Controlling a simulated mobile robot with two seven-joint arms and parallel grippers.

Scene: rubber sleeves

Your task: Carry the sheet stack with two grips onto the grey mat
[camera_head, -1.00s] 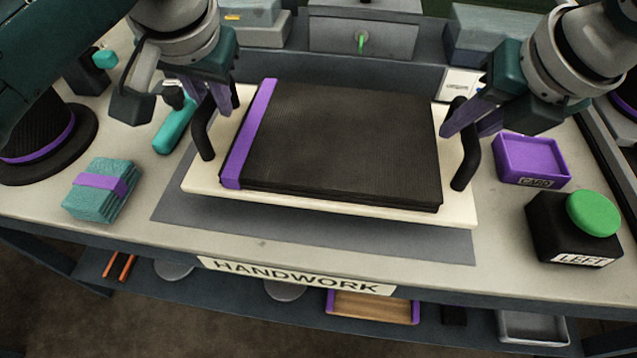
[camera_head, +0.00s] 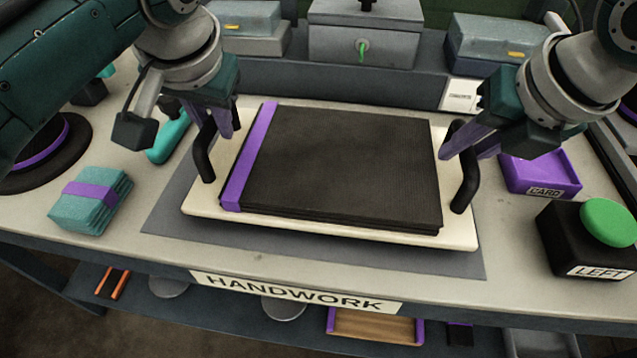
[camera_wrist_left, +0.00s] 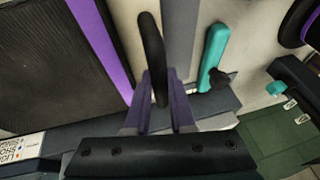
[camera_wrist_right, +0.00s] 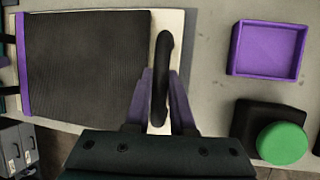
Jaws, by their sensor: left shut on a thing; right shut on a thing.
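The black sheet stack (camera_head: 340,165) with a purple band (camera_head: 250,160) at its left lies on a cream tray (camera_head: 330,226) with a black handle at each end. The tray is over the grey mat (camera_head: 300,255), whose front and left parts show. I cannot tell whether the tray touches it. My left gripper (camera_head: 222,130) is shut on the left handle (camera_head: 203,155); its fingers straddle this handle in the left wrist view (camera_wrist_left: 152,60). My right gripper (camera_head: 450,150) is shut on the right handle (camera_head: 468,185), also seen in the right wrist view (camera_wrist_right: 161,75).
A teal banded bundle (camera_head: 90,200) and a teal tool (camera_head: 168,138) lie to the left. A purple card tray (camera_head: 540,175) and a black box with a green button (camera_head: 608,222) stand to the right. Grey boxes (camera_head: 365,40) line the back.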

